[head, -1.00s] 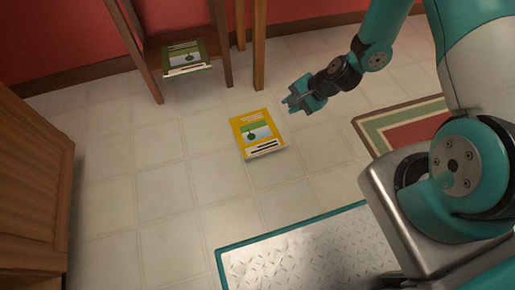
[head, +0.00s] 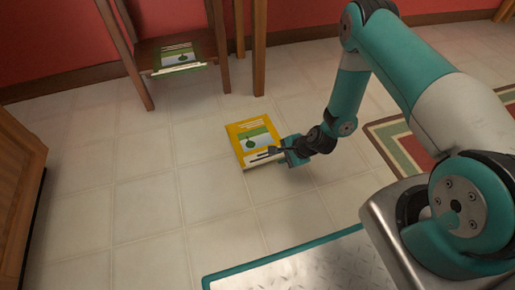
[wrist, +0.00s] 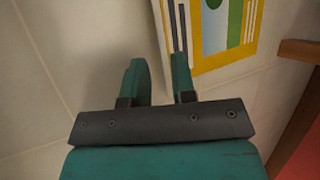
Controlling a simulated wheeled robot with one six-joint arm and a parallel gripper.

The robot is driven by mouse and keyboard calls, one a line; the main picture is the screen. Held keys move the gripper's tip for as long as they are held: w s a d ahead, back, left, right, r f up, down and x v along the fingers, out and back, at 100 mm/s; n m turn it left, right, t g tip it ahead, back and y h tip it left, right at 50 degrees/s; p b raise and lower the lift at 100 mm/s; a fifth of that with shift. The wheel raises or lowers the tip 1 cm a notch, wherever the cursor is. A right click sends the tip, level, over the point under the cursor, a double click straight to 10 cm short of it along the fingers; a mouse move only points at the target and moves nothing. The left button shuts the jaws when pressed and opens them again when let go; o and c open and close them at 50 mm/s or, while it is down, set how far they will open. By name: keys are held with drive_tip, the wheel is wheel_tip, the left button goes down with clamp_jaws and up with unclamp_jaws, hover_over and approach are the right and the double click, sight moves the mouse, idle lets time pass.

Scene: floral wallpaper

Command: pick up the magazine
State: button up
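A yellow magazine (head: 250,138) with a white and green cover picture lies flat on the tiled floor in the head view. It also shows at the upper right of the wrist view (wrist: 213,35), partly cut off. My gripper (head: 283,152) is low, at the magazine's near right corner. In the wrist view my gripper (wrist: 158,75) is open, with bare floor between its two teal fingers. The right finger overlaps the magazine's edge in the picture; whether it touches is unclear.
A wooden cabinet (head: 15,190) is at the left. A striped rug (head: 395,140) lies at the right. The floor left of the yellow magazine is clear.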

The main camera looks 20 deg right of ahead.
sight(273, 158)
drive_tip(key=b+x, duration=0.4)
drive_tip(key=x, duration=0.1)
drive_tip(key=shift+w+f+b, duration=0.2)
drive_tip(key=shift+b, duration=0.15)
drive_tip(key=shift+w+a+f, duration=0.2)
drive_tip(key=shift+f, duration=0.05)
drive_tip(key=shift+r, duration=0.1)
drive_tip(key=shift+c, duration=0.4)
clamp_jaws()
